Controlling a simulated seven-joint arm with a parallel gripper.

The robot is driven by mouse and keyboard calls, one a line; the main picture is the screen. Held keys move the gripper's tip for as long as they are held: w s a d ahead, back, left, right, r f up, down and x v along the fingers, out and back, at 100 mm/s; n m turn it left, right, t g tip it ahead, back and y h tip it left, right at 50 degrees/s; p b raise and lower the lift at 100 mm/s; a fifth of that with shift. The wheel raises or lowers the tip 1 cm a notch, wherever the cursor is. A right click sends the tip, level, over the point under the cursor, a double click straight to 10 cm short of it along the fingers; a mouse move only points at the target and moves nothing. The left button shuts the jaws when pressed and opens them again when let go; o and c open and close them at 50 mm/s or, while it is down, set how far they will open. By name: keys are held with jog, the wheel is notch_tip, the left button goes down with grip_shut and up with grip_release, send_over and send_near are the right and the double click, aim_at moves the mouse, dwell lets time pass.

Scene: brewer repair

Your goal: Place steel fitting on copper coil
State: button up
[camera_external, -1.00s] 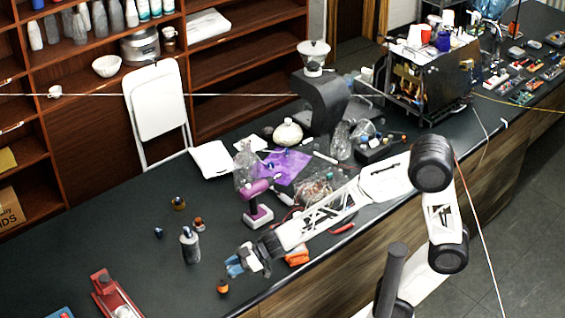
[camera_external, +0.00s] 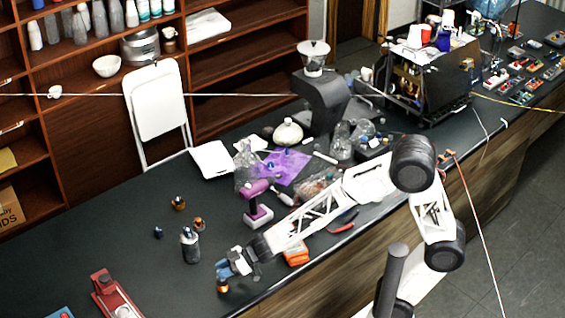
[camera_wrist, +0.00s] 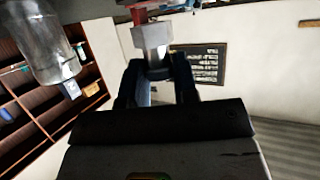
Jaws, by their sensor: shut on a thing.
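My gripper (camera_external: 225,268) reaches level from the right, low over the dark bench near its front edge. In the wrist view its dark fingers (camera_wrist: 156,72) are shut on the steel fitting (camera_wrist: 152,38), a pale grey hex-shaped piece. A small copper-brown piece, seemingly the copper coil (camera_external: 222,287), stands on the bench just below the fingertips. In the wrist view a reddish-brown part (camera_wrist: 144,13) shows at the top edge beside the fitting. I cannot tell whether fitting and coil touch.
A grey bottle (camera_external: 191,250) stands close to the left of my gripper, and looms at left in the wrist view (camera_wrist: 42,42). Small brown parts (camera_external: 178,204) (camera_external: 198,224) and a blue one (camera_external: 158,232) stand behind. A purple tool (camera_external: 257,205) and orange item (camera_external: 296,254) are near my arm.

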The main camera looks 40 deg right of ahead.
jog(key=shift+f, duration=0.65)
jog(key=shift+f, duration=0.1)
jog(key=o, duration=0.9)
jog(key=shift+o, duration=0.2)
jog(key=v, duration=1.2)
